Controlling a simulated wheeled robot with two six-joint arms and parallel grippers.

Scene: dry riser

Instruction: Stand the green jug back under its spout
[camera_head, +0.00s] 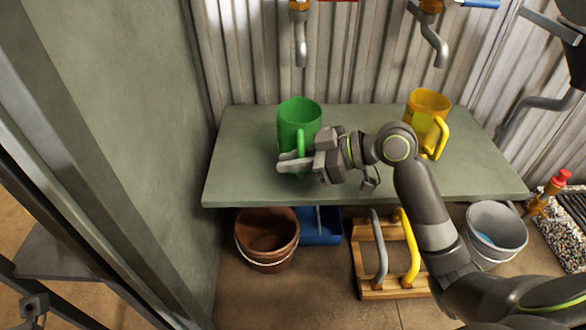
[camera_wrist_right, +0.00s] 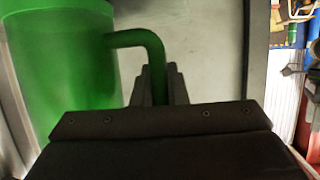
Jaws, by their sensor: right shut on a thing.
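The green jug (camera_head: 299,112) is upright over the left part of the grey-green shelf (camera_head: 245,180). It is below and in front of the left spout (camera_head: 300,45), and roughly in line with it. My right gripper (camera_head: 292,163) is shut on the jug's handle, which faces the front. The right wrist view shows the green body (camera_wrist_right: 65,80) at left and the handle (camera_wrist_right: 148,42) running down between the fingers (camera_wrist_right: 160,85). The fingers hide the jug's lower part, so I cannot tell whether its base touches the shelf. My left gripper is not in view.
A yellow jug (camera_head: 425,108) stands on the shelf's right part below the right spout (camera_head: 432,40). Under the shelf are a brown bucket (camera_head: 266,240), a blue object (camera_head: 320,228), a wooden rack (camera_head: 385,285) and a grey bucket (camera_head: 497,232). A wall bounds the left.

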